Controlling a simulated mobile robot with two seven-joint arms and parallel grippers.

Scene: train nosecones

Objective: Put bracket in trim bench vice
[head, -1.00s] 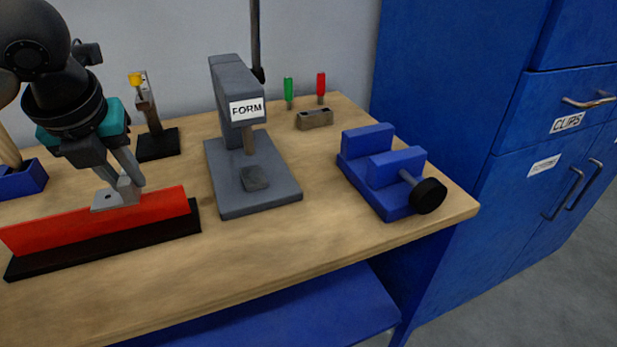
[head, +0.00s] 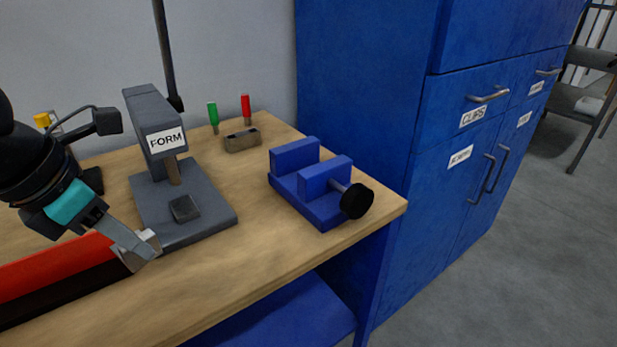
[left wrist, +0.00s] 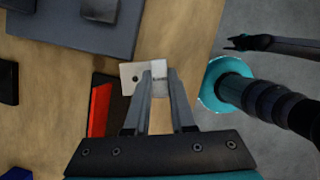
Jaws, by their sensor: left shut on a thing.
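My left gripper (head: 126,244) is shut on the bracket (head: 148,243), a small pale metal angle piece. It holds the bracket above the front of the bench, beside the right end of the red and black fixture. In the left wrist view, the bracket (left wrist: 130,76) sits between the fingertips (left wrist: 159,74), with a holed plate to the left and a marked face to the right. The blue vice (head: 312,185) stands at the bench's right end, its two jaws apart and the gap empty.
The grey FORM press (head: 155,140) stands between the gripper and the vice. A small block (head: 242,140) and green and red tools are behind. The vice's black knob (head: 357,201) faces the front right. Bare wood (head: 260,235) lies before the press and vice.

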